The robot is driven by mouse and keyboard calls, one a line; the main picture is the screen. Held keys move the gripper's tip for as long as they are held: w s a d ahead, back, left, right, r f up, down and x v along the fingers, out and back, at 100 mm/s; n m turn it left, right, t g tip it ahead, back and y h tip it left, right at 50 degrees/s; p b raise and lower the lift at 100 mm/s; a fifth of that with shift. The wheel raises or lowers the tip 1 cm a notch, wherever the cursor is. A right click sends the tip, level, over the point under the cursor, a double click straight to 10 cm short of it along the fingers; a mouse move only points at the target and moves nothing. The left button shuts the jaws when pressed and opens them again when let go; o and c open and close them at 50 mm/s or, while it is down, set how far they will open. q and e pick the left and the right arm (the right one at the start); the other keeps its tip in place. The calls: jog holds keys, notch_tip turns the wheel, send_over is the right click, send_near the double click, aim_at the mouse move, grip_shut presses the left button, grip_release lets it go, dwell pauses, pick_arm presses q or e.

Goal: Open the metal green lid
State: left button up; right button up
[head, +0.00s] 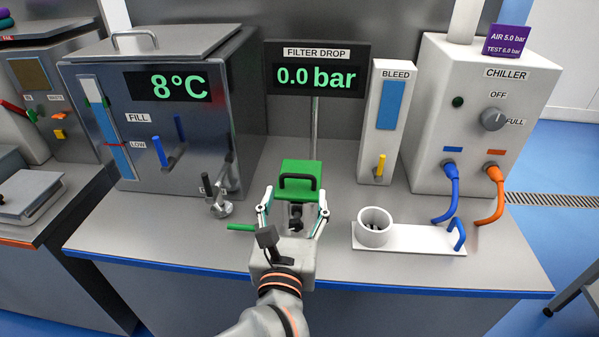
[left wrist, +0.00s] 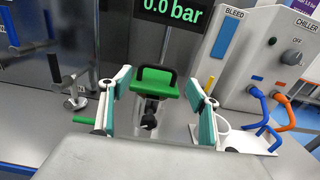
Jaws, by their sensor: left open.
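The green lid (head: 301,169) with a black handle on top sits in the middle of the bench, below the filter drop display. It also shows in the left wrist view (left wrist: 155,88), with a dark fitting under it. My left gripper (head: 295,200) is open in front of the lid. In the left wrist view its two fingers (left wrist: 160,105) stand on either side of the lid, apart from it, with nothing held. A green lever (head: 241,227) sticks out to the left of the gripper. Much of what is under the lid is hidden by the gripper. My right gripper is not in view.
A metal tank (head: 200,125) stands left and the white chiller (head: 470,115) with blue and orange hoses stands right. The bleed box (head: 384,120) is behind. A white tray (head: 420,240) with a white cup (head: 374,227) lies right. The bench front is largely clear.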

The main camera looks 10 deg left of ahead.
aim_at(298, 178)
pick_arm(q)
jog(key=w, duration=0.7)
jog(key=shift+w, duration=0.25)
